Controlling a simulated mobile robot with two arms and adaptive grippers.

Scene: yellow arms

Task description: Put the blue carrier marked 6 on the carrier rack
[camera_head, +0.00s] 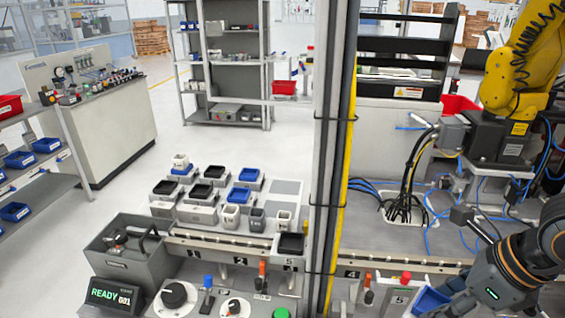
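The carrier rack (286,187) appears to be the grey stepped stand left of the centre post. It holds several black carriers and several blue ones, such as the blue carriers (250,174) and (239,195); an empty flat grey spot shows at its right. A blue open-topped carrier (428,302) is at the bottom right, beside my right gripper (452,288). I cannot read a 6 on any of them. My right gripper's fingers are small and partly hidden against the blue carrier, so I cannot tell whether they hold it. My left gripper is out of view.
A tall post (325,150) with a yellow strip and cables stands between the rack and my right arm. A grey box (128,255) and a control panel with knobs lie in front of the rack. A yellow arm (520,75) stands at the upper right, with loose cables below.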

